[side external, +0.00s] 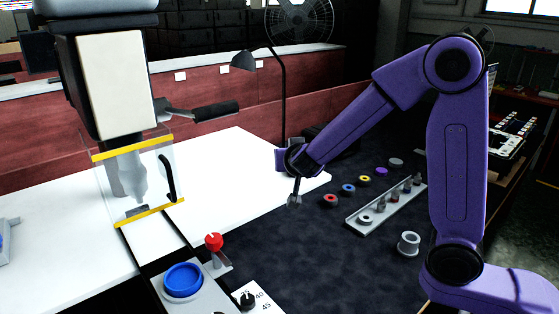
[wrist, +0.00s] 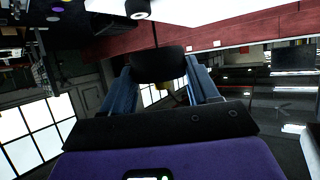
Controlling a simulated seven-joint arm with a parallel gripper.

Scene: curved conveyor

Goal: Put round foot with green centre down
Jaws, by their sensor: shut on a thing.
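My gripper (wrist: 160,72) is shut on a dark round foot (wrist: 158,61), which sits between its two blue-grey fingers in the wrist view. The foot's outer side looks black, and no green centre shows from this angle. In the side view my arm's end is raised over the far left part of the dark mat (side external: 313,252), near the white tabletop. The gripper's fingers and the held foot are too small to make out clearly there.
Red (side external: 330,199), blue (side external: 348,188), yellow (side external: 365,179) and purple (side external: 381,170) round pieces stand in a row. A grey tray (side external: 372,219) with small parts and a grey ring (side external: 408,242) lie nearby. A lamp (side external: 281,90) stands behind. The mat's front is clear.

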